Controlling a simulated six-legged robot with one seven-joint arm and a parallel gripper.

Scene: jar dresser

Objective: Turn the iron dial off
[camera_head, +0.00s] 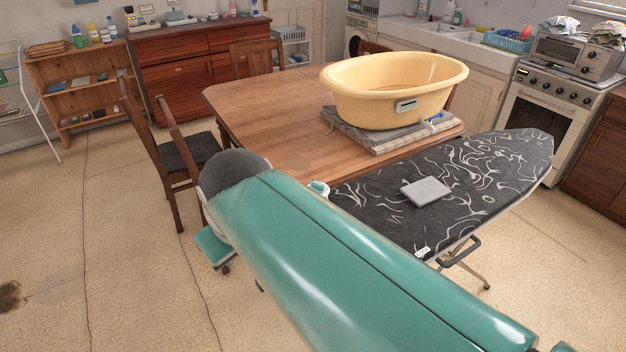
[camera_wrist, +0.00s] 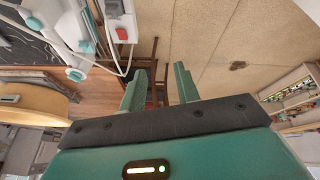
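A white appliance with teal round parts (camera_wrist: 70,32), which looks like the iron, is at the upper left of the wrist view, and the frame edge cuts it off. I cannot make out which part is its dial. A white box with a red switch (camera_wrist: 122,34) is to its right, beside a pale cable. In the head view a small white and teal piece (camera_head: 319,188) shows at the near left end of the ironing board (camera_head: 475,185), partly hidden by my arm. My gripper (camera_wrist: 160,70) is open, its teal fingers apart and nothing between them.
A wooden table (camera_head: 262,100) bears a yellow tub (camera_head: 350,100) on folded cloth. A light grey pad (camera_head: 426,191) lies on the board. A wooden chair (camera_head: 172,160) stands left of the table. The floor at the left is mostly clear.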

